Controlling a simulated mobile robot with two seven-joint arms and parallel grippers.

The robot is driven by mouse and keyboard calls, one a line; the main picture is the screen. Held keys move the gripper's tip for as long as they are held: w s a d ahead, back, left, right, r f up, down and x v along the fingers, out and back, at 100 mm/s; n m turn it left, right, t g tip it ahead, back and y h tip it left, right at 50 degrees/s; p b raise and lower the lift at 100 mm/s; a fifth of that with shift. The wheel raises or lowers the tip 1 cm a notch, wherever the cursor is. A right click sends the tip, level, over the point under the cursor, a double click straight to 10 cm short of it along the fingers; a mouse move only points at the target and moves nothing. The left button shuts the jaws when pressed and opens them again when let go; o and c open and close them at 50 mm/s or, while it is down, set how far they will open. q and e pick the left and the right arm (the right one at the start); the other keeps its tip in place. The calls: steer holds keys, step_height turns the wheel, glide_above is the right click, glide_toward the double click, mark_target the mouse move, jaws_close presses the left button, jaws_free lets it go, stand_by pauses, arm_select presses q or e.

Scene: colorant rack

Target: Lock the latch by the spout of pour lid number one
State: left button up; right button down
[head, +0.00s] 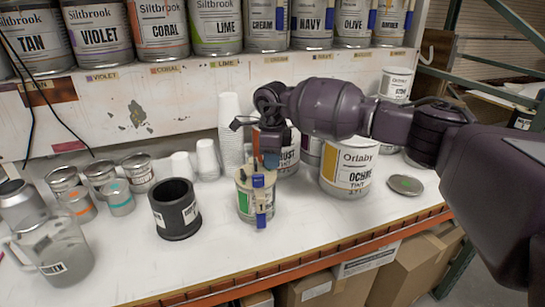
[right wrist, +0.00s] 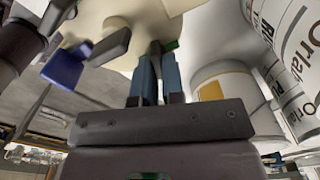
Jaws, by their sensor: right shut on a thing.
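A small can (head: 243,207) stands on the white bench with a cream pour lid (head: 243,176) on it. My right gripper (head: 268,160) is over the lid's back right side. Its blue fingers (right wrist: 157,72) are shut on a small dark part at the lid's edge, mostly hidden between them; a green bit shows beside it. I cannot tell whether the latch is locked. My left gripper is out of view.
A black cylinder (head: 175,213) stands left of the can. An Orlaby ochre can (head: 346,172) and a rust can (head: 287,160) stand close right and behind. Stacked white cups (head: 230,135) are behind. A jug (head: 58,255) is far left. Bench space in front is clear.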

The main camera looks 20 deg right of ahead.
steer(key=m, duration=0.1)
steer(key=m+p, duration=0.1)
steer(key=shift+s+a+r+m, duration=0.1)
steer(key=shift+r+m, duration=0.1)
steer(key=shift+m, duration=0.2)
steer(key=m+p, duration=0.1)
steer(key=m, duration=0.2)
steer(key=shift+s+a+m, duration=0.1)
steer(key=shift+m, duration=0.2)
steer(key=m+p, duration=0.1)
steer(key=m, duration=0.1)
steer(key=shift+a+f+m, duration=0.1)
steer(key=shift+m, duration=0.3)
steer(key=m+p, duration=0.1)
steer(key=m, duration=0.1)
steer(key=shift+a+m, duration=0.15)
steer(key=shift+m, duration=0.15)
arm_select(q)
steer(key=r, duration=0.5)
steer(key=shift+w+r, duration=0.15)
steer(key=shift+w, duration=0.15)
arm_select(e)
steer(key=shift+m, duration=0.5)
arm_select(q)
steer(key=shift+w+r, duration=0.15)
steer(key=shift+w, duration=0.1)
arm_select(e)
steer(key=c, duration=1.2)
jaws_free()
steer(key=shift+s, duration=0.1)
